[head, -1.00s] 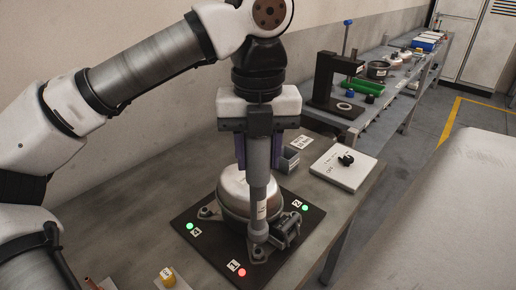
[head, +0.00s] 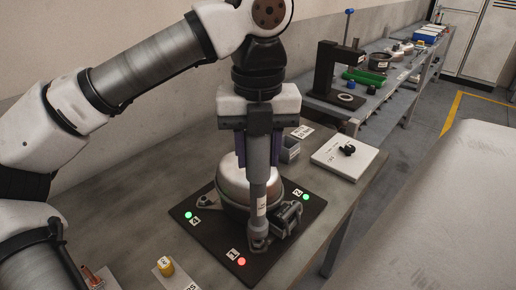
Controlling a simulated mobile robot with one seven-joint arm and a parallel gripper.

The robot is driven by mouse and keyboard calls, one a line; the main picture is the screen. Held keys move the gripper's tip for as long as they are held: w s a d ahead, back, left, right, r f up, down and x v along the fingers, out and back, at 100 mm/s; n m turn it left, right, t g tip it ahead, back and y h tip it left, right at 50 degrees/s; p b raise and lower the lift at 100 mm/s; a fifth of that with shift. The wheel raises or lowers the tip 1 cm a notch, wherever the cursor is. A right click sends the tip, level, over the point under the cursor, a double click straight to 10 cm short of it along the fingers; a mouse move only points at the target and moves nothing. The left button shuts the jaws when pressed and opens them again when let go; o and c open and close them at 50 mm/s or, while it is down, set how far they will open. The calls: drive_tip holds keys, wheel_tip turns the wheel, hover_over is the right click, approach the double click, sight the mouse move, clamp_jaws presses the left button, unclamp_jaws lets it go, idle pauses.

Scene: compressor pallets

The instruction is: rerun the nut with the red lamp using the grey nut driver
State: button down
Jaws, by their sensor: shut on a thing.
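My gripper (head: 259,150) is shut on the grey nut driver (head: 258,188) and holds it upright. The driver's lower end is at the foot of the compressor (head: 232,184) nearest the red lamp (head: 241,261), beside the label 1. The nut there is hidden by the driver, and I cannot tell whether the driver touches it. The silver compressor stands on a dark pallet (head: 196,230). Green lamps show by label 2 (head: 297,192) and label 4 (head: 195,221). The far corner of the pallet is hidden behind the compressor and my gripper.
A white board (head: 340,165) with a black knob lies right of the pallet, with a small grey bin (head: 290,150) behind it. A yellow object (head: 166,266) is at the front left. A black stand (head: 330,82) and a green tray (head: 364,77) are on the back bench.

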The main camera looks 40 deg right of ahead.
sight(258, 172)
drive_tip(key=shift+f+b, duration=0.4)
drive_tip(key=shift+f, duration=0.1)
drive_tip(key=shift+f+b, duration=0.5)
drive_tip(key=shift+f, duration=0.2)
drive_tip(key=shift+f+b, duration=0.7)
drive_tip(key=shift+f, duration=0.3)
idle(3.3)
drive_tip(key=shift+r+p, duration=2)
drive_tip(key=shift+r, duration=0.6)
